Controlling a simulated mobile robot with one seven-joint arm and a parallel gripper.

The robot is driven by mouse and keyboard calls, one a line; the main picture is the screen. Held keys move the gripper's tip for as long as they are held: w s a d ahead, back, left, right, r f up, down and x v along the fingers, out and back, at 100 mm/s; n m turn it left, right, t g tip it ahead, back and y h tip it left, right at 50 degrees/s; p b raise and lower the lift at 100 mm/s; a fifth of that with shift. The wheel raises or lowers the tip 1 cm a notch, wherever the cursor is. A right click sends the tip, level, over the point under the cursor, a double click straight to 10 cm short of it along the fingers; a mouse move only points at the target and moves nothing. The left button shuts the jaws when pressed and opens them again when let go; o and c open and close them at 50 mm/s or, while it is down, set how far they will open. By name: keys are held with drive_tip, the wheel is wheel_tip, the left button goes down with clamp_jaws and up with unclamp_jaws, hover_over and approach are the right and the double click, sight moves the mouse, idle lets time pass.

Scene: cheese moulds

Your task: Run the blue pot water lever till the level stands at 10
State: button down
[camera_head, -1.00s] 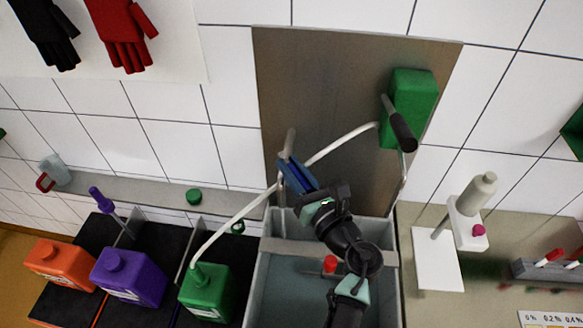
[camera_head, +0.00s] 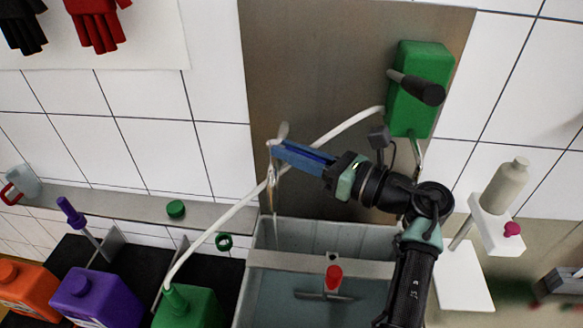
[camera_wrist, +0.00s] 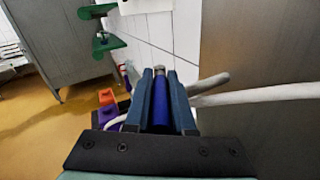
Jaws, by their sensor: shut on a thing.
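The blue lever (camera_wrist: 161,105) lies lengthwise between the two fingers of my gripper (camera_wrist: 161,85), which are shut on it in the wrist view. In the head view my gripper (camera_head: 298,157) reaches from the right to the pale tap (camera_head: 283,130) on the metal back panel, and the fingers mostly hide the lever. A thin pale streak (camera_head: 275,197), which looks like water, hangs below the tap over the grey basin (camera_head: 262,240). The basin looks partly filled with greyish liquid (camera_head: 275,300). I cannot read any level mark.
A green dispenser (camera_head: 420,75) with a black handle is on the panel above my arm. A white hose (camera_head: 235,213) runs past the tap to a green canister (camera_head: 188,308). A red knob (camera_head: 333,275) sits at the basin's crossbar. A bottle stand (camera_head: 490,215) is at right.

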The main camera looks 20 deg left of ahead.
drive_tip(key=shift+w+n+g+b, duration=0.1)
drive_tip(key=shift+n+g+b, duration=0.2)
drive_tip(key=shift+g+b, duration=0.35)
drive_tip(key=c, duration=0.8)
unclamp_jaws()
drive_tip(key=shift+o, duration=0.2)
drive_tip(key=s+d+b, duration=0.1)
drive_tip(key=d+b, duration=0.2)
drive_tip(key=d, duration=1)
drive_tip(key=shift+s, duration=0.25)
drive_tip(key=shift+a, duration=0.1)
